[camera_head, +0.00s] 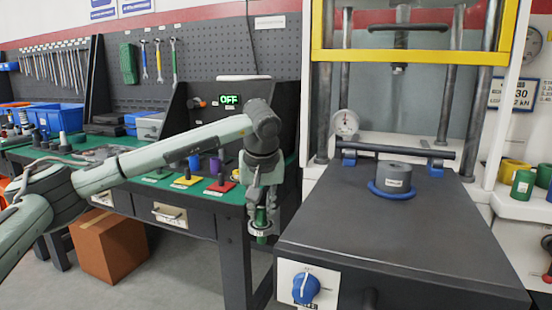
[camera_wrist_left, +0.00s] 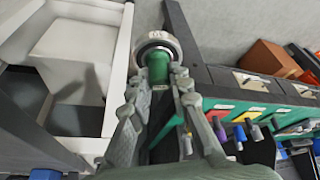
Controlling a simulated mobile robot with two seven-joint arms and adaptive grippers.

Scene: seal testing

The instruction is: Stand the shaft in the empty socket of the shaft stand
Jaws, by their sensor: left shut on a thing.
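My left gripper (camera_head: 262,212) points down at the front right corner of the green-topped workbench (camera_head: 130,193). It is shut on the green shaft (camera_head: 262,224), which hangs roughly upright between the fingers. In the left wrist view, the gripper (camera_wrist_left: 158,82) holds the green shaft (camera_wrist_left: 158,66), with a pale metallic ring at its far end. I cannot tell for sure which thing is the shaft stand. Coloured plates, yellow (camera_head: 187,181) and red (camera_head: 220,186), lie on the bench with blue (camera_head: 194,162) and purple (camera_head: 214,165) cylinders nearby. My right gripper is not in view.
A dark press table (camera_head: 390,235) with a grey cylinder (camera_head: 395,174) on a blue ring stands right of the gripper, under a yellow-framed press (camera_head: 415,55). A cardboard box (camera_head: 110,245) is on the floor. A black panel with an OFF display (camera_head: 230,99) backs the bench.

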